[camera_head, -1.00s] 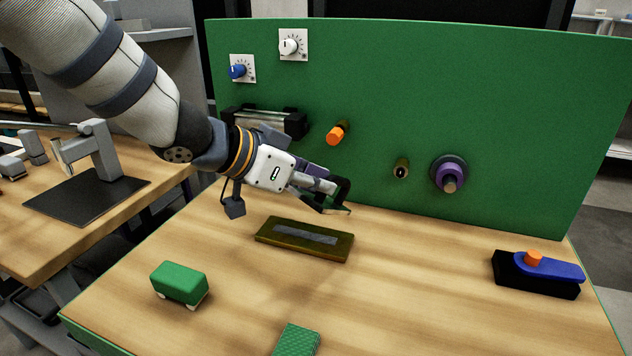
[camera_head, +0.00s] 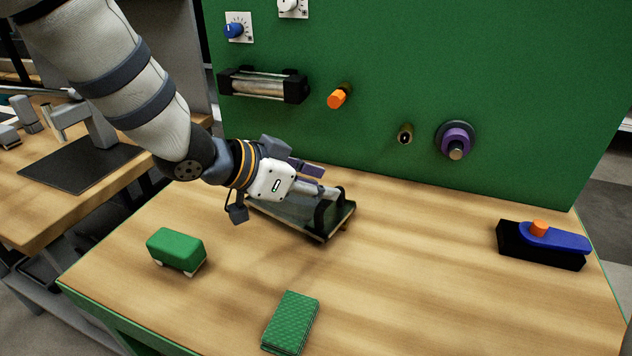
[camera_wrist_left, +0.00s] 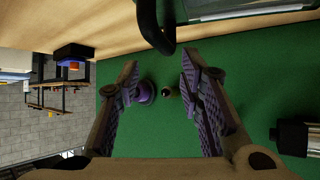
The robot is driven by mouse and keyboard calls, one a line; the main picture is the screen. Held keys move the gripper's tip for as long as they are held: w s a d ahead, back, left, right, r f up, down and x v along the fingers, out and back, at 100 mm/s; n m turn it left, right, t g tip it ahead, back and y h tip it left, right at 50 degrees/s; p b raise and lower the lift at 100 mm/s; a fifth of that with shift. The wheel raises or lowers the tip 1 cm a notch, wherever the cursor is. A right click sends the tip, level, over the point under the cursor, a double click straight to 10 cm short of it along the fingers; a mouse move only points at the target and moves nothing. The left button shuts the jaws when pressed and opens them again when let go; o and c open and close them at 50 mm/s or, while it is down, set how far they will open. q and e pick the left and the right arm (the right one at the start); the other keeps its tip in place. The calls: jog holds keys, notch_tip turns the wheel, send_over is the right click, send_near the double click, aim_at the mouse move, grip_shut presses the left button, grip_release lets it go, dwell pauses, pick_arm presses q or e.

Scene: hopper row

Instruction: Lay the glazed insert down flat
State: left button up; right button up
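The glazed insert (camera_head: 292,208) is a clear pane with dark handles, seen in the head view over the brown frame on the bench. It looks slightly tilted, and whether it rests fully on the frame is hidden by my gripper. My left gripper (camera_head: 325,192) is above the insert's right part, close to a dark handle (camera_head: 328,216). In the left wrist view the two purple-padded fingers (camera_wrist_left: 160,62) are spread with nothing between them. The black handle (camera_wrist_left: 158,35) shows just beyond their tips, with part of the pane (camera_wrist_left: 245,12) at the top. My right gripper is out of view.
A green toy-like block (camera_head: 177,248) and a green textured pad (camera_head: 291,322) lie in front. A black and blue device (camera_head: 543,243) stands at right. The green panel (camera_head: 520,110) with knobs and an orange peg (camera_head: 340,95) rises behind. The bench middle right is clear.

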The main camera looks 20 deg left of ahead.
pick_arm(q)
jog(key=v, duration=0.7)
jog(key=shift+s+r, duration=0.15)
jog(key=shift+a, duration=0.15)
dwell(0.4)
